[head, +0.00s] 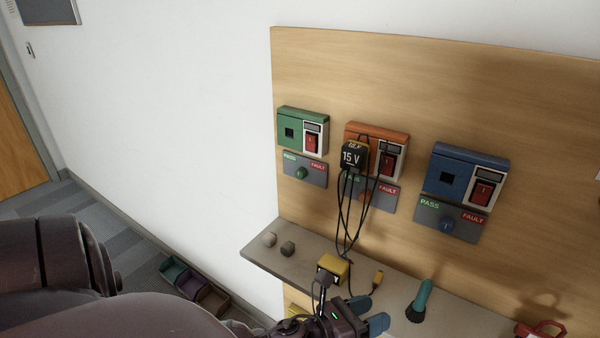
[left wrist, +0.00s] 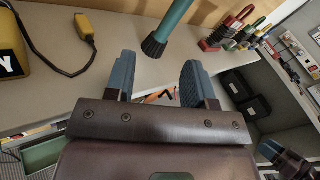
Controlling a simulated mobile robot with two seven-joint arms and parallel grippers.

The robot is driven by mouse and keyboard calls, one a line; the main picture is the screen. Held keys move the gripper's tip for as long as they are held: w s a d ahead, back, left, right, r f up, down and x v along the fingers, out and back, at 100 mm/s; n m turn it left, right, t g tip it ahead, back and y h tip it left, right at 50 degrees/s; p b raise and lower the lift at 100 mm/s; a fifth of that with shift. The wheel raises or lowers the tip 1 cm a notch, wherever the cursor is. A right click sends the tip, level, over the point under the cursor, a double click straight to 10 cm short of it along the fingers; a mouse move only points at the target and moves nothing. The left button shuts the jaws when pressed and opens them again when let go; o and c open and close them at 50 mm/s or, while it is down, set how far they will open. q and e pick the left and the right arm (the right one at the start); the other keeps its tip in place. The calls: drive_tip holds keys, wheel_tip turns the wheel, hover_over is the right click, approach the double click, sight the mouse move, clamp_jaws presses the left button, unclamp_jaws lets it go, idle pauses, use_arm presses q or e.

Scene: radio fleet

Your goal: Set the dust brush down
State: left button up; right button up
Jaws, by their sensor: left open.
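The dust brush (head: 421,301) has a teal handle and dark bristles. It stands bristles down on the grey shelf (head: 388,306), its handle leaning slightly. In the left wrist view the brush (left wrist: 168,28) is just beyond the fingertips, its upper handle cut off by the frame. My left gripper (head: 371,313) is open and empty at the shelf's front edge, left of the brush and apart from it. Its two blue fingers also show in the left wrist view (left wrist: 158,72). A dark arm part with a bluish tip, seemingly my right gripper (left wrist: 272,150), shows at that view's lower right; its jaws are unclear.
A yellow block (head: 332,266) and a cable with a yellow plug (head: 377,279) lie left of the brush. Two small knobs (head: 278,244) sit at the shelf's left end. A red-handled item (head: 540,329) is to the right. Cables hang from the 15 V adapter (head: 353,157).

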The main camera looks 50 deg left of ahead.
use_arm(q)
drive_tip(key=s+a+f+n+g+y, duration=0.2)
drive_tip(key=s+f+n, duration=0.4)
drive_tip(key=n, duration=1.1)
drive_tip(key=s+a+f+n+g+y, duration=0.3)
drive_tip(key=s+f+n, duration=0.4)
drive_tip(key=n, duration=1)
drive_tip(key=shift+s+a+f+n+g, duration=0.3)
drive_tip(key=shift+s+g, duration=0.1)
drive_tip(key=shift+s, duration=0.65)
drive_tip(key=shift+a+r+p, duration=0.1)
drive_tip(key=shift+r+p, duration=1)
drive_tip(key=shift+p, duration=0.25)
